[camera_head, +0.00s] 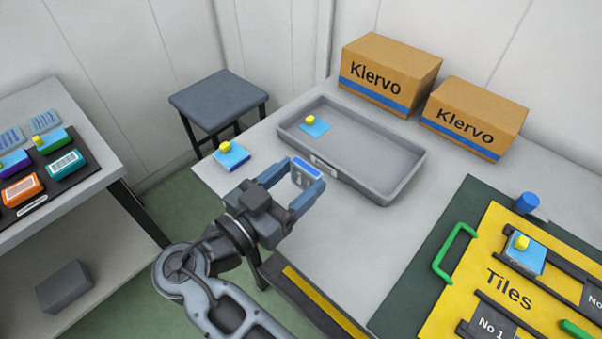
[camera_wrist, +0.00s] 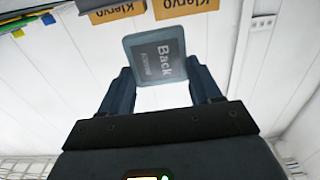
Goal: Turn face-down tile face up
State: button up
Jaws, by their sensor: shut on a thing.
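My gripper (camera_head: 306,181) is shut on a tile (camera_head: 305,172), held above the grey table in front of the tray. In the head view the tile stands on edge between the fingers, with a blue strip along its top. In the wrist view my gripper (camera_wrist: 161,78) grips the tile (camera_wrist: 155,48) by two opposite sides. The face toward the wrist camera is grey and printed "Back". The tile's other face is hidden.
Blue tiles with yellow knobs lie on the table's left corner (camera_head: 231,156), in the grey tray (camera_head: 400,192) and on the yellow "Tiles" board (camera_head: 455,307). Two Klervo boxes (camera_head: 385,72) stand behind. A stool (camera_head: 218,98) and left side table (camera_head: 100,155) flank free floor.

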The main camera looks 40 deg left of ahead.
jog(key=shift+f+b, duration=1.05)
jog(key=shift+f, duration=1.65)
jog(key=o, duration=1.3)
jog(key=shift+c, duration=0.2)
jog(key=s, duration=0.2)
jog(key=s+b, duration=0.1)
jog(key=s, duration=0.3)
jog(key=shift+s+a+f, duration=0.15)
jog(key=shift+s+a, duration=0.1)
jog(key=shift+a, duration=0.05)
jog(key=shift+s, duration=0.6)
